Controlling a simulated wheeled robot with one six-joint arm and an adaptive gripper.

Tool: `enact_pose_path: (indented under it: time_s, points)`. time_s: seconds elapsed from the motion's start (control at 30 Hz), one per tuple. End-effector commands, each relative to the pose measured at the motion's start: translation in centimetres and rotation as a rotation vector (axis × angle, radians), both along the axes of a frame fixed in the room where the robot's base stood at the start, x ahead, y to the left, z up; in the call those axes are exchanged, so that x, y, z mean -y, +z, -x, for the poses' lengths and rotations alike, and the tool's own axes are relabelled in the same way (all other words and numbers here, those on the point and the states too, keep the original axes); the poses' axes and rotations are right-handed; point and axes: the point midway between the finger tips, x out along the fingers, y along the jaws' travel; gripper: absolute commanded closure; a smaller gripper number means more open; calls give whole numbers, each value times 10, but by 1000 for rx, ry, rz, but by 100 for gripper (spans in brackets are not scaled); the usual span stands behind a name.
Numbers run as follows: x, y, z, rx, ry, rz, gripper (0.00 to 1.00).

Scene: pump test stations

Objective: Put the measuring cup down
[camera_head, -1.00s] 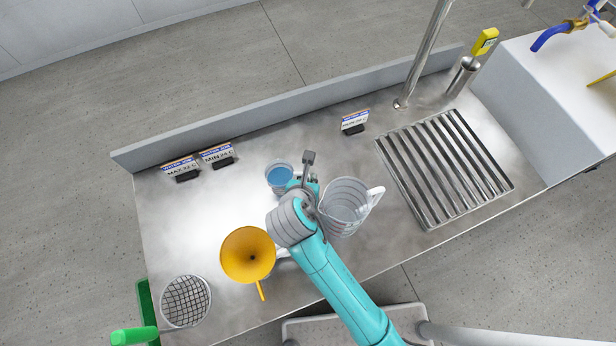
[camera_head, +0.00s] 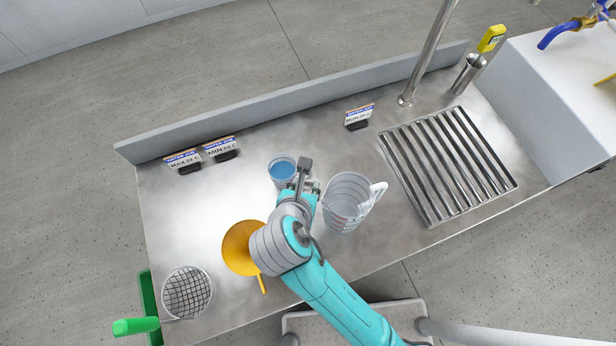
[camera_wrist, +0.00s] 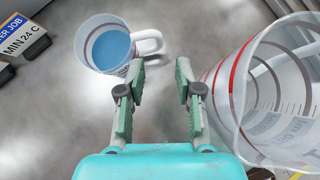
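A small clear measuring cup (camera_head: 282,170) with blue liquid stands upright on the steel counter. In the wrist view the cup (camera_wrist: 107,46) is at the upper left, its white loop handle pointing right, just beyond my left fingertip. My gripper (camera_wrist: 160,75) is open, with only bare counter showing between its fingers. In the head view my gripper (camera_head: 303,186) is beside the cup, partly hidden by my wrist. The larger clear jug (camera_head: 344,200) stands right of my gripper; in the wrist view the jug (camera_wrist: 275,85) is close to the right finger.
An orange funnel (camera_head: 238,243) lies at the front, partly behind my arm. A wire-mesh basket (camera_head: 187,292) stands at the front left. Label signs (camera_head: 221,150) stand along the back. A slatted drain (camera_head: 448,165) is at the right. The counter left of the cup is clear.

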Motion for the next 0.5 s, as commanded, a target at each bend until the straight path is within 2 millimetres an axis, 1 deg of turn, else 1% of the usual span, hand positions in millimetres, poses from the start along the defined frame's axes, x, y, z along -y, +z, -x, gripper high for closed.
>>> enact_pose_path:
  time_s: [0.1,0.2,0.5]
  points:
    - [-4,11,10,1,2,0,65]
    - [-5,16,15,0,1,0,65]
    - [-6,19,18,0,0,0,65]
